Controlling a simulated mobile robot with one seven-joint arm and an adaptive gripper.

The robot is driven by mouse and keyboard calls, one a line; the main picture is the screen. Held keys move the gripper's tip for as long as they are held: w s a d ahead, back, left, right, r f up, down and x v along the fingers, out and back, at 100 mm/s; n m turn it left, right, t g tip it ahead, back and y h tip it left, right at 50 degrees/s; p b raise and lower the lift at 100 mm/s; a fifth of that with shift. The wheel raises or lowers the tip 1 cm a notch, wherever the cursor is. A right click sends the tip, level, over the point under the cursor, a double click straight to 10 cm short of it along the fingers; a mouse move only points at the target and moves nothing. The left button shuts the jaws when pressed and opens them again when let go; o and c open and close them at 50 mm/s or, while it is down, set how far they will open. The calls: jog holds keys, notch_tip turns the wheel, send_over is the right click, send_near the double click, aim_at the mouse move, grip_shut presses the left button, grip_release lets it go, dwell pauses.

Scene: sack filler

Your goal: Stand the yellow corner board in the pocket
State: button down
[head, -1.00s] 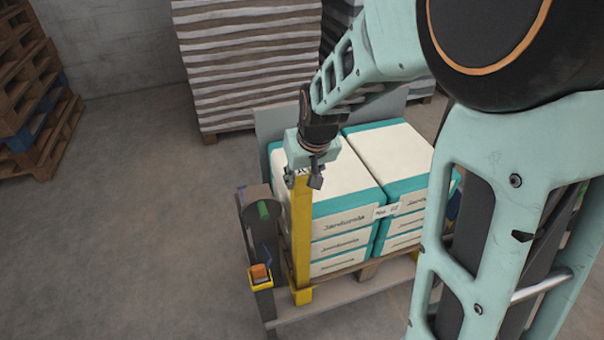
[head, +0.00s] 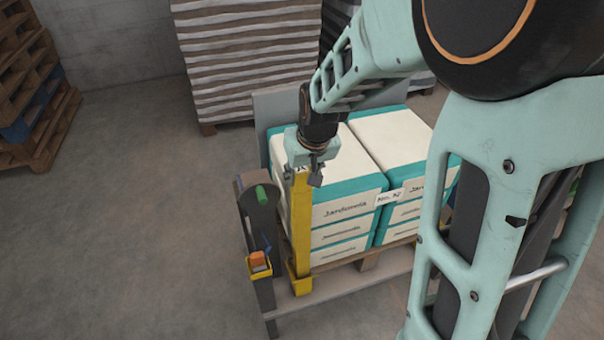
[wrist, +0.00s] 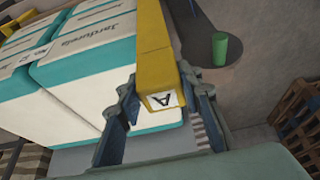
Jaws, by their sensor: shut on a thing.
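The yellow corner board (head: 301,222) stands about upright at the near left corner of the stacked sacks. My gripper (head: 304,176) is shut on its top end. The yellow pocket (head: 300,286) is at the foot of the board, low on the frame by the pallet. The board's lower end meets the pocket and appears inside its mouth; its depth there is hidden.
Teal and cream sacks (head: 350,187) stand on a pallet right beside the board. A dark post with a green button (head: 262,193) and an orange switch in a yellow holder (head: 258,262) stands close on the left.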

jog(key=shift+f, duration=0.1)
jog(key=shift+f+b, duration=1.05)
jog(key=shift+f, duration=0.1)
jog(key=c, duration=1.3)
grip_release()
jog(key=shift+o, duration=0.2)
jog(key=shift+v, duration=3.85)
